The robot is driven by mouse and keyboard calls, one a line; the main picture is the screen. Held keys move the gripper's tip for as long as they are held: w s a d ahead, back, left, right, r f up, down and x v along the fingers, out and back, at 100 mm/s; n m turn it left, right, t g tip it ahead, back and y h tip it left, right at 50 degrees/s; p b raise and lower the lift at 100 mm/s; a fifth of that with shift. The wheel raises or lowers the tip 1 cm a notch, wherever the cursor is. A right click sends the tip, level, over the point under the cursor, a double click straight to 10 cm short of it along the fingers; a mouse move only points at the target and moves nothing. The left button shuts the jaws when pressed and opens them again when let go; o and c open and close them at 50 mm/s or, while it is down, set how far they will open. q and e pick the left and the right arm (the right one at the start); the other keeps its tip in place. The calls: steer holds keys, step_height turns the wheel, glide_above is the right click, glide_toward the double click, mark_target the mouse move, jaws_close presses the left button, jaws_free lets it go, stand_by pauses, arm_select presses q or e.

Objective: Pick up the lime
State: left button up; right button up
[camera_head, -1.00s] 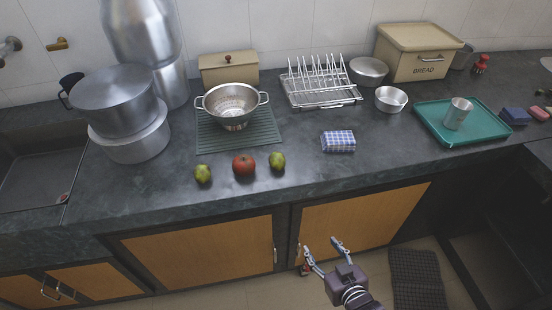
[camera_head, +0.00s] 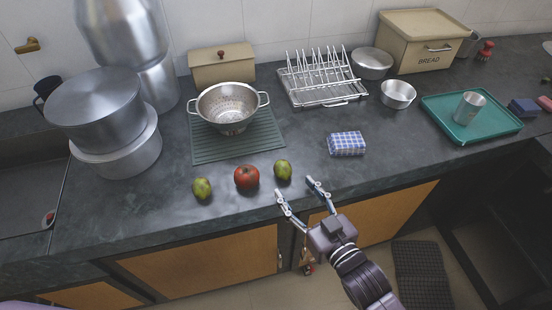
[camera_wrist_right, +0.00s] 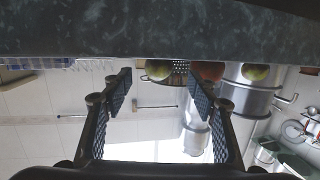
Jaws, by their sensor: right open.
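Two green fruits that look like limes are on the dark counter: one on the left (camera_head: 202,188) and one on the right (camera_head: 282,170). A red fruit (camera_head: 246,177) sits between them. I cannot tell the two green ones apart by kind. My right gripper (camera_head: 296,189) is open and empty at the counter's front edge, just in front of the right green fruit and apart from it. The right wrist view appears upside down; it shows the right green fruit (camera_wrist_right: 158,75), partly hidden, beyond the open fingers (camera_wrist_right: 162,92). My left gripper is out of view.
A steel colander (camera_head: 229,107) stands on a ribbed green mat (camera_head: 262,143) behind the fruits. A blue checked package (camera_head: 346,144) lies to the right. Large pots (camera_head: 100,110) stand at left, and a dish rack (camera_head: 322,85) behind. The counter's front edge (camera_head: 180,228) is close to my gripper.

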mark_target(288, 178)
steer(key=shift+x, duration=1.85)
steer(key=x, duration=0.3)
steer(key=shift+w+p, duration=0.35)
steer(key=shift+p, duration=0.05)
steer(key=shift+w+a, duration=0.25)
steer(key=shift+w, duration=0.05)
steer(key=shift+f, duration=0.1)
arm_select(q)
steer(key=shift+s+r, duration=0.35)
arm_select(e)
steer(key=c, duration=1.3)
